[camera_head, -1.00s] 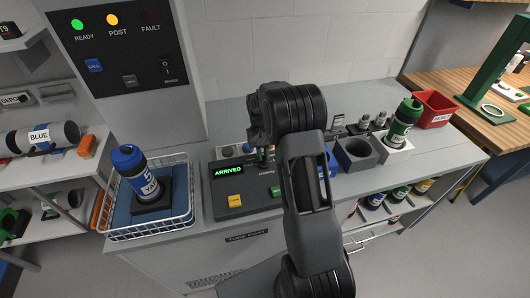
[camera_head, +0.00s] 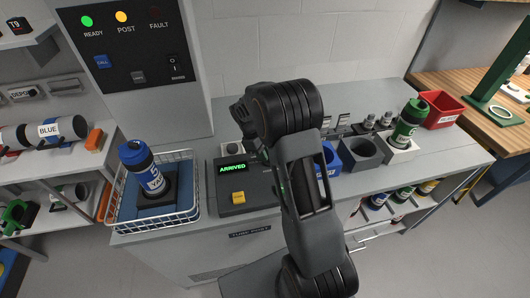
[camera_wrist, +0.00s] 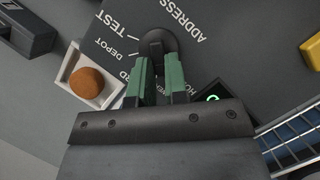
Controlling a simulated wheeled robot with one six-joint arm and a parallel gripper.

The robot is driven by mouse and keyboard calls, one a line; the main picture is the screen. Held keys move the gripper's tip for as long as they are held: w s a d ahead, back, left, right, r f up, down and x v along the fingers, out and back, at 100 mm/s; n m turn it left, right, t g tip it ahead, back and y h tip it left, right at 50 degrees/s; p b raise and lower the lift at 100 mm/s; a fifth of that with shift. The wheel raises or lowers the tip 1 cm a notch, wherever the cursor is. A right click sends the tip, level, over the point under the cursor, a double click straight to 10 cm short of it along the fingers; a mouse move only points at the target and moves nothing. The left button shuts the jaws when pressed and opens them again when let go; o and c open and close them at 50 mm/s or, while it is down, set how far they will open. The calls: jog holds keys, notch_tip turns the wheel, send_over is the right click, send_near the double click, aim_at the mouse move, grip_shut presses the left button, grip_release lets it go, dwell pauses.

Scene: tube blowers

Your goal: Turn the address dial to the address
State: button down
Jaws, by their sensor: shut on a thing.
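The address dial (camera_wrist: 168,40) is a round black knob on the dark console, seen in the wrist view. Labels TEST and DEPOT, a part-hidden label ending in RD and another starting with HO lie around it, with ADDRESS printed beside it. My gripper (camera_wrist: 159,72) has its green-padded fingers shut on the knob's grip bar. The fingers hide part of the dial, and I cannot tell for sure which label it points to. In the head view the console (camera_head: 262,190) shows ARRIVED on its green display (camera_head: 233,168); my arm covers the dial there.
A yellow button (camera_head: 238,197) is on the console front. A white wire basket (camera_head: 160,223) with a blue-capped tube (camera_head: 143,170) stands left. An orange-brown round button (camera_wrist: 87,82) sits near the dial. Blue and grey holders and a green tube (camera_head: 408,122) stand right.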

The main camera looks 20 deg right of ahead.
jog(key=shift+s+a+n+t+h, duration=0.2)
jog(key=shift+n+t, duration=0.1)
jog(key=shift+n, duration=0.65)
jog(key=shift+s+a+n+t+h, duration=0.1)
jog(key=shift+n+t+h, duration=0.15)
jog(key=shift+n, duration=0.7)
jog(key=c, duration=1.1)
grip_release()
jog(key=shift+c, duration=0.2)
jog(key=v, duration=1.3)
jog(key=shift+r, duration=0.4)
jog(key=shift+a, duration=0.1)
